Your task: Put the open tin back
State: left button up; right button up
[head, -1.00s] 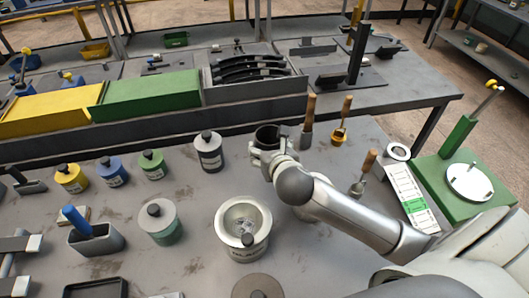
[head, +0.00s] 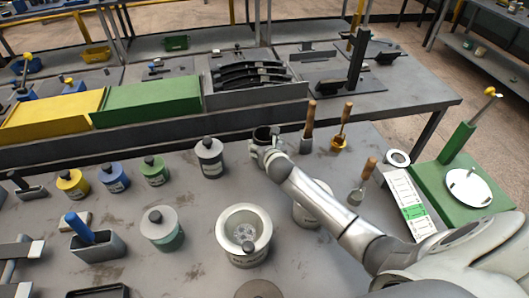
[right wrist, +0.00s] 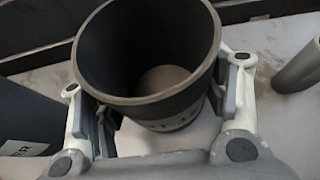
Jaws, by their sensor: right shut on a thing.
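The open tin (head: 264,132) is a dark, lidless cylinder near the back of the bench. My right gripper (head: 263,143) is shut around its sides.
Wooden-handled tools (head: 308,128) stand close right. A wide pale pot (head: 244,235) is in front. A raised edge runs behind.

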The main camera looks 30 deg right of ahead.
jog(key=shift+w+f, duration=0.25)
jog(key=shift+f, duration=1.5)
jog(key=shift+d+f, duration=0.1)
jog(key=shift+f, duration=0.05)
jog(key=o, duration=1.2)
jog(key=shift+s+r, duration=0.15)
jog(key=shift+r, duration=0.05)
jog(key=v, duration=1.1)
jog(key=shift+s+r+p, duration=0.15)
jog(key=shift+s+p, duration=0.15)
jog(key=shift+s, duration=0.05)
